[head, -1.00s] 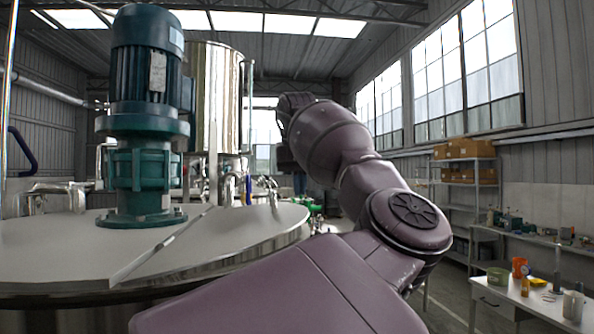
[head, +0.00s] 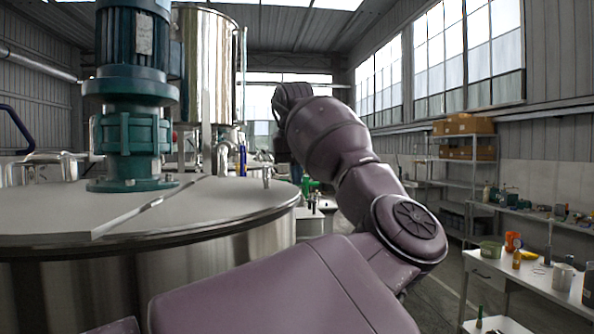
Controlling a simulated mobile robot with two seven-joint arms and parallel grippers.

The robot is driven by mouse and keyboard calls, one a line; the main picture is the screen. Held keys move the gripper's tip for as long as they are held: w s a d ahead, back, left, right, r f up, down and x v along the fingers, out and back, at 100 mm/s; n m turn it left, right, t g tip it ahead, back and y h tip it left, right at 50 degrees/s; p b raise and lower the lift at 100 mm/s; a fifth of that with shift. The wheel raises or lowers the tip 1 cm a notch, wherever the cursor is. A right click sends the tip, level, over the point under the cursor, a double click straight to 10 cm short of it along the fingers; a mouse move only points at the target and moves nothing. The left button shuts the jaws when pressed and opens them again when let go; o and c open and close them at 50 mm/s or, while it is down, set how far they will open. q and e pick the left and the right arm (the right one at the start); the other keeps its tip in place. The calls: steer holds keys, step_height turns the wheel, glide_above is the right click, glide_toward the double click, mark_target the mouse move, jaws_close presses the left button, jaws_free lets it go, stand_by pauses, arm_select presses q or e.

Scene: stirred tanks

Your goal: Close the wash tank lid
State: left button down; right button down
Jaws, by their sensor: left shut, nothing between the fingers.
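A large steel tank (head: 150,283) stands at the left, with a broad flat top (head: 235,196). A straight raised edge (head: 150,207) runs across the top, like the edge of a lid panel. I cannot tell whether this is the wash tank lid or how far it stands open. A green motor and gearbox (head: 130,140) stand upright on the top. My left arm fills the middle, right of the tank. Its gripper (head: 283,150) is at the far end, mostly hidden behind the wrist, shut and empty. I see no contact with the tank. My right gripper is out of view.
A tall steel vessel (head: 207,65) with pipes stands behind the tank. At the right are a white bench (head: 520,277) with cups and bottles, and a shelf rack with cardboard boxes (head: 465,125). Some grey floor shows between my arm and the bench.

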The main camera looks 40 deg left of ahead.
arm_select(q)
steer(key=shift+f, duration=0.35)
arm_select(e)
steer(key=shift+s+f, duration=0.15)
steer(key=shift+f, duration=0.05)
arm_select(q)
steer(key=shift+r+p, duration=0.25)
steer(key=shift+p, duration=0.05)
steer(key=shift+a+r+p, duration=0.15)
steer(key=shift+r+p, duration=0.6)
steer(key=shift+r, duration=0.1)
steer(key=v, duration=0.3)
steer(key=shift+w+r, duration=0.2)
step_height(320, 180, up, 9)
steer(key=d, duration=0.2)
steer(key=shift+s+d, duration=0.25)
steer(key=shift+d, duration=0.1)
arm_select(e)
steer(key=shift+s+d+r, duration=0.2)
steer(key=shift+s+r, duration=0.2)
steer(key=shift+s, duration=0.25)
arm_select(q)
steer(key=shift+f, duration=0.15)
